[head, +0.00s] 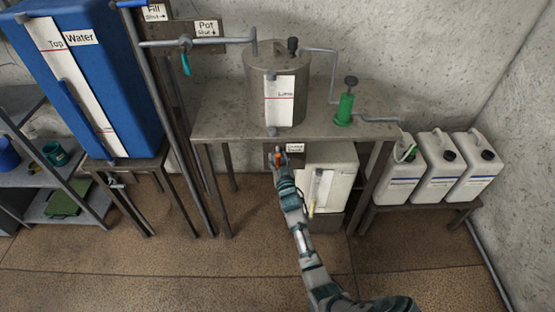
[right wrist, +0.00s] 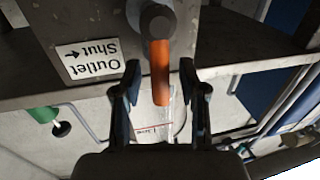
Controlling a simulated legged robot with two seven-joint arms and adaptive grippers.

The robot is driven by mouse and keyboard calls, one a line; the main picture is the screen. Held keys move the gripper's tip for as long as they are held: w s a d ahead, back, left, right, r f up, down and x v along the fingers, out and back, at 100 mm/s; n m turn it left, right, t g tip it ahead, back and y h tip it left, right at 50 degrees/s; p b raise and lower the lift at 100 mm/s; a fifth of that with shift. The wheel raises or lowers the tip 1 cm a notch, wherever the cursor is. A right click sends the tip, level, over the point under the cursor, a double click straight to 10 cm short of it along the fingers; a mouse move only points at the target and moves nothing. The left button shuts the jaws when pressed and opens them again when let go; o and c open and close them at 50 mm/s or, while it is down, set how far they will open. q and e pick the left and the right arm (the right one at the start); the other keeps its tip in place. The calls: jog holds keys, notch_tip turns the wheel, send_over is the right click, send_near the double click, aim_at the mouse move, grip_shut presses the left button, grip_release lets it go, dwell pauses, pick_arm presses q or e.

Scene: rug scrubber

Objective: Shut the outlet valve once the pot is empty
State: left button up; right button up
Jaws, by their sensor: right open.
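The metal pot (head: 258,75) stands on the steel table, with a white level strip (head: 280,98) marked by a red line. I cannot tell how full the pot is. The outlet valve's orange handle (right wrist: 161,72) is below the tabletop, beside a sign (right wrist: 92,62) reading "Outlet Shut" with an arrow. My right gripper (right wrist: 163,85) is open, with a finger on each side of the handle's end and gaps between. In the head view my right gripper (head: 280,158) is at the valve under the table's front edge. My left gripper is not in view.
The steel table (head: 222,122) lies above the gripper. A white container (head: 335,180) stands under it. A green pump (head: 345,106) is on the table. White jugs (head: 435,165) stand on a low bench at right. A blue water tank (head: 110,90) is at left. The front floor is clear.

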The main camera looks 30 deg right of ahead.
jog(key=shift+c, duration=0.2)
grip_shut()
